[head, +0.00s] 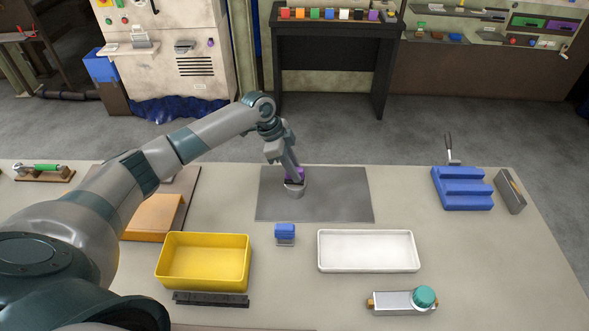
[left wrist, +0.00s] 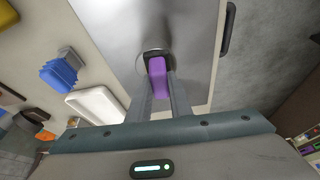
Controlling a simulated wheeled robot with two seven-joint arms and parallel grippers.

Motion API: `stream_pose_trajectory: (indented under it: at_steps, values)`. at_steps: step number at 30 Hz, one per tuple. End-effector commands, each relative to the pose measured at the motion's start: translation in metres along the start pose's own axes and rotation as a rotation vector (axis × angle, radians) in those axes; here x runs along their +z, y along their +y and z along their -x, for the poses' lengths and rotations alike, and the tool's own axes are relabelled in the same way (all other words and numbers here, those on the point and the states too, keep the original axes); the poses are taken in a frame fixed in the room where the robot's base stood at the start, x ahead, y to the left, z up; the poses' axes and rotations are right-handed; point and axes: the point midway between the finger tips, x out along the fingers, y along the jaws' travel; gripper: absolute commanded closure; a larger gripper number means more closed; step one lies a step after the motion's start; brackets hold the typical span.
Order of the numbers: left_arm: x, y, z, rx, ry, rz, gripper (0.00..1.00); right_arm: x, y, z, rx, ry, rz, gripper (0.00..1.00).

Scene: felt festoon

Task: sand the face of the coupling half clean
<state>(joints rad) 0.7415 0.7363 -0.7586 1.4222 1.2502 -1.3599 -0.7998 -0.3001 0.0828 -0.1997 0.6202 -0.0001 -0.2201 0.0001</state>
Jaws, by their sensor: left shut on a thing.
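My left gripper (head: 294,178) is shut on a purple block (left wrist: 157,80), held between its two fingers in the left wrist view. The block shows only as a small purple patch in the head view (head: 290,173). A round grey metal piece, which looks like the coupling half (head: 296,191), is at the block's end on the dark grey mat (head: 345,195). It also shows in the left wrist view (left wrist: 152,53). Its face is mostly hidden, and I cannot tell whether the block touches it. My right gripper is not in view.
In front of the mat stand a small blue-topped block (head: 285,232), a yellow tray (head: 203,285) and a white tray (head: 368,268). A blue stepped stand (head: 462,190) is at the right. The mat's right part is clear.

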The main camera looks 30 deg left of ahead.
Motion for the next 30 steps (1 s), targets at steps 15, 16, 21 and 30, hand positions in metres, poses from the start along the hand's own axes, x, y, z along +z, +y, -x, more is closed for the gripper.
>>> stream_pose_trajectory:
  at_steps: [15, 16, 21, 30]
  values:
    - [0.0002, 0.0002, -0.0008, 0.000, 0.000, 0.000, 1.00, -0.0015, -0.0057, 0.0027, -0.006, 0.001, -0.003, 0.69]
    - [0.0003, 0.0002, -0.0009, 0.000, 0.000, 0.000, 1.00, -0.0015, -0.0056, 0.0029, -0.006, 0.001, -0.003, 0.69]
    - [0.0007, 0.0003, -0.0017, 0.001, -0.001, 0.000, 1.00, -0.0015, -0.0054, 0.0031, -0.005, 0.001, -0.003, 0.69]
    - [0.0011, 0.0007, -0.0024, 0.002, -0.001, 0.000, 1.00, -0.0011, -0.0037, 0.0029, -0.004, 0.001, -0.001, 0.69]
